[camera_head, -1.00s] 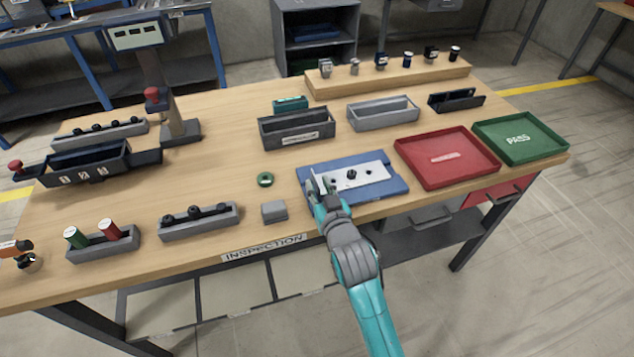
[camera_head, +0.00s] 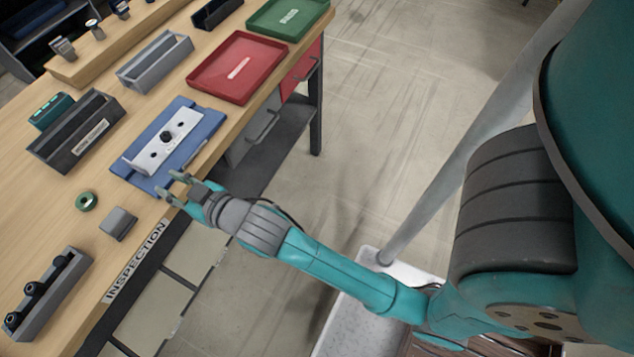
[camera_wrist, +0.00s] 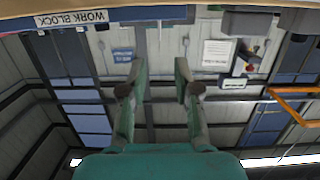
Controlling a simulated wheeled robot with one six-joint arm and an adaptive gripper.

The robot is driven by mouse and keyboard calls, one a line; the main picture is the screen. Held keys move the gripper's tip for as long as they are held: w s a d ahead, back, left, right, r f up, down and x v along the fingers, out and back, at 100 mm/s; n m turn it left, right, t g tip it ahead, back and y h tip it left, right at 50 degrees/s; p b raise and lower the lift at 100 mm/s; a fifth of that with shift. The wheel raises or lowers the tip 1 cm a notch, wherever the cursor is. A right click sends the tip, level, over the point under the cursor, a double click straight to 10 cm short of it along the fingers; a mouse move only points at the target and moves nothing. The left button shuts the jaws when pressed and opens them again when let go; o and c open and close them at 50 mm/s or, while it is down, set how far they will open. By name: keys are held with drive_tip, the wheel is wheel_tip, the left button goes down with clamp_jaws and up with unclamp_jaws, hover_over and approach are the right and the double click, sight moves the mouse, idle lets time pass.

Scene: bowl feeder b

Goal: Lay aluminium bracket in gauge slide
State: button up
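A silver plate (camera_head: 184,126), which looks like the aluminium bracket, lies flat on a blue block (camera_head: 211,120) near the table's front edge. It has dark holes and a black knob (camera_head: 166,137) at its middle. My gripper (camera_head: 173,187) is by the block's near left corner, apart from the plate. Its two fingers are spread with nothing between them; the wrist view also shows the open fingers (camera_wrist: 158,75). I cannot identify the gauge slide in the current views.
A small grey block (camera_head: 118,224) and a green ring (camera_head: 87,201) lie left of the blue block. A black trough (camera_head: 62,146), a grey trough (camera_head: 133,80), a red tray (camera_head: 222,85) and a green tray (camera_head: 268,20) stand behind. A holder (camera_head: 32,318) with black parts stands front left.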

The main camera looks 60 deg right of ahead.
drive_tip(key=s+d+f+g, duration=0.1)
drive_tip(key=s+f, duration=0.3)
drive_tip(key=s, duration=0.9)
drive_tip(key=s+d+f, duration=0.1)
drive_tip(key=s+f, duration=0.4)
drive_tip(key=s, duration=0.7)
drive_tip(key=v, duration=1.1)
drive_tip(key=shift+o, duration=0.2)
drive_tip(key=shift+s+d+r, duration=0.1)
drive_tip(key=shift+s+r, duration=0.2)
drive_tip(key=shift+s, duration=0.2)
